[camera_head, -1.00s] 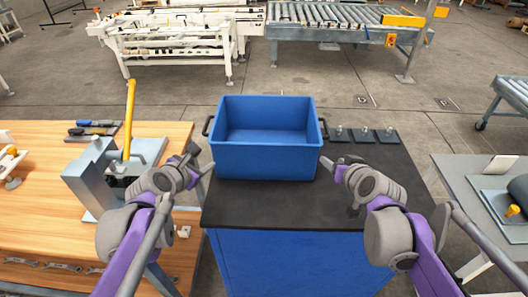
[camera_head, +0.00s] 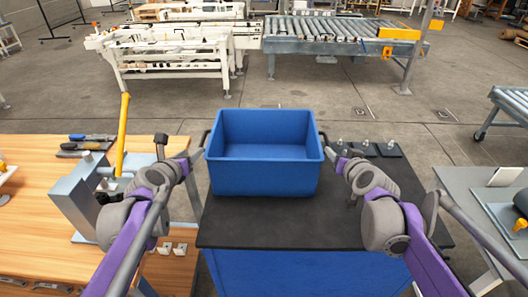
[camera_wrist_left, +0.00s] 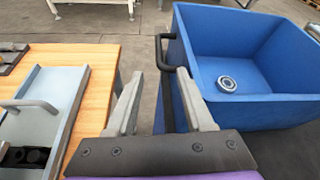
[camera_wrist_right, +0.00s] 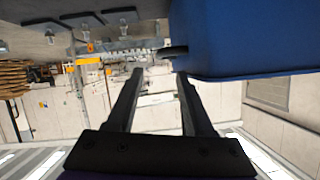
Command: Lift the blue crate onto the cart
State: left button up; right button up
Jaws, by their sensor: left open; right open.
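The blue crate (camera_head: 262,175) stands upright and open-topped on a blue cabinet with a black top (camera_head: 290,228). It has a black handle on each side. My left gripper (camera_head: 197,156) is open at the crate's left side; in the left wrist view the black handle (camera_wrist_left: 164,52) lies between its spread fingers (camera_wrist_left: 158,65). My right gripper (camera_head: 333,155) is open at the right side; in the right wrist view its handle (camera_wrist_right: 174,52) is just beyond the fingertips (camera_wrist_right: 160,72). Contact cannot be told. No separate cart is clearly identifiable.
A round grey piece (camera_wrist_left: 228,84) shows inside the crate. A wooden bench (camera_head: 40,210) with a grey yellow-handled press (camera_head: 85,195) is at left. Small dark plates (camera_head: 372,149) lie right of the crate. A grey table (camera_head: 470,200) is at right; a roller conveyor (camera_head: 340,35) is behind.

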aim_at(202, 141)
pick_arm(q)
jog(key=x, duration=1.1)
jog(key=shift+w, duration=0.15)
pick_arm(e)
jog(key=x, duration=1.1)
jog(key=shift+w, duration=0.15)
pick_arm(q)
jog(key=shift+r, duration=0.1)
grip_shut()
pick_arm(e)
grip_shut()
jog(key=shift+d+r, duration=0.1)
